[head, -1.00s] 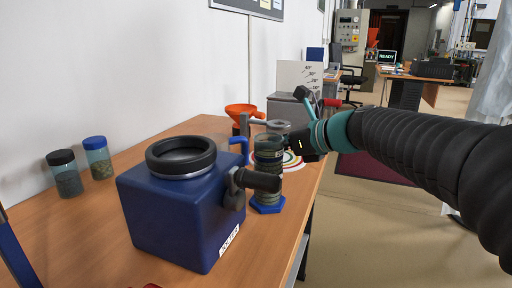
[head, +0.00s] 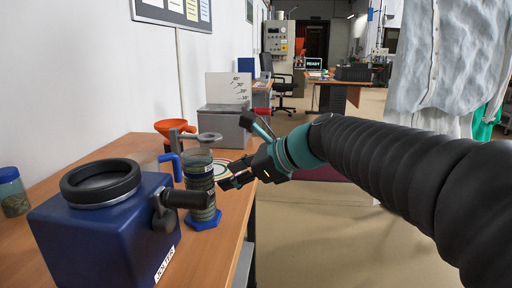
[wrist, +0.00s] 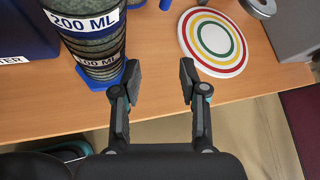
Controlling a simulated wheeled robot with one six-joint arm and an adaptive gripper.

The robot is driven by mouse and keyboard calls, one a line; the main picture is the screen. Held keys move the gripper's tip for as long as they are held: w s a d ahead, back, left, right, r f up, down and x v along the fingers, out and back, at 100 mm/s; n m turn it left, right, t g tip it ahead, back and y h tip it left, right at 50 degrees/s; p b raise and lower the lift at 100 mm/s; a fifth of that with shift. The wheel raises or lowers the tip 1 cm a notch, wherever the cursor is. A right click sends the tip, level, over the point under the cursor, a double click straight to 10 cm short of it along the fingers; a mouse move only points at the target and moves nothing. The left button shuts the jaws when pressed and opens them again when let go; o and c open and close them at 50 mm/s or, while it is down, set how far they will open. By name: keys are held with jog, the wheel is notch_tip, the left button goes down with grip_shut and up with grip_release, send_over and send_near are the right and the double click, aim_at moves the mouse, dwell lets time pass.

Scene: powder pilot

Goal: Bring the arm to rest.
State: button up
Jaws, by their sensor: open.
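My gripper (head: 240,176) is at the end of my black-sleeved arm, near the right edge of the table. In the wrist view my gripper (wrist: 159,82) is open, with nothing between its two fingers. A clear cylinder (head: 199,178) with grey-green fill stands upright on a blue hexagonal foot (head: 204,221), just left of my gripper. In the wrist view the cylinder (wrist: 95,45) shows labels reading 200 ML and 100 ML, left of the fingers and apart from them.
A blue box (head: 104,238) with a black ring top stands at the table's front left. An orange funnel (head: 176,128), a grey block (head: 226,126) and a round ringed target (wrist: 213,40) are further back. Open floor (head: 310,225) lies right of the table (head: 128,148).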

jog(key=s+d+f+n+h, duration=0.5)
jog(key=s+d+f+n, duration=0.3)
jog(key=s+d+n, duration=0.1)
jog(key=s+d+f+n+h, duration=0.5)
jog(key=s+d+f+n, duration=0.4)
jog(key=d, duration=0.5)
jog(key=s+n, duration=0.1)
jog(key=s, duration=0.1)
jog(key=shift+s+f+t+h, duration=0.3)
jog(key=shift+s+h, duration=0.1)
